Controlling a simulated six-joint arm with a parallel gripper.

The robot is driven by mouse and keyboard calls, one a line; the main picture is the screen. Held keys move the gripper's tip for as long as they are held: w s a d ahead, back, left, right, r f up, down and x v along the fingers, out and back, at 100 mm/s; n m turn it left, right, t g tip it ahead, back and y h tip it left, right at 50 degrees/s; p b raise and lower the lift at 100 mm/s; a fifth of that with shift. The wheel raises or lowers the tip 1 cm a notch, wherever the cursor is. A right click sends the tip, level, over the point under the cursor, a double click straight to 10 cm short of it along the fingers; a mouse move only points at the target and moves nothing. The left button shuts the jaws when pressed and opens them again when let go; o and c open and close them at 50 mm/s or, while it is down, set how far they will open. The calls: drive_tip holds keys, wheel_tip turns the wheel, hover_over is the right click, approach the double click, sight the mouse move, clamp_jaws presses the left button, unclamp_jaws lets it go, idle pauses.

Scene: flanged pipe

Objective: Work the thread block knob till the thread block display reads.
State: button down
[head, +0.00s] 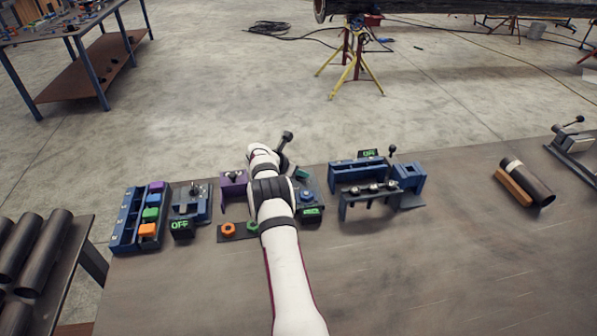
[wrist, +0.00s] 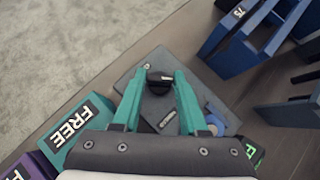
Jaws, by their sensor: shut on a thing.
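My gripper (wrist: 160,78) has teal fingers on both sides of a small black knob (wrist: 159,87) with a pale mark on top, and it is shut on it. The knob stands on a grey-blue block (wrist: 133,84) with a small label on its top plate. A blue round part (wrist: 214,112) sits on the same block, and shows in the head view (head: 307,195). A dark display with green characters (head: 311,212) is at the block's front; its text is too small to read. In the head view my arm hides the fingers and the knob.
A teal box marked FREE (wrist: 72,131) stands close beside the block. A blue fixture (head: 360,176) is to the right. A lever block with an OFF display (head: 181,227) and a blue rack (head: 127,222) are to the left. The front of the table (head: 420,285) is clear.

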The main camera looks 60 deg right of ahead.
idle(0.5)
drive_tip(key=shift+c, duration=2.2)
unclamp_jaws()
drive_tip(key=v, duration=1.5)
drive_tip(key=shift+a+r, duration=0.25)
drive_tip(key=shift+r, duration=0.05)
drive_tip(key=shift+w, duration=0.15)
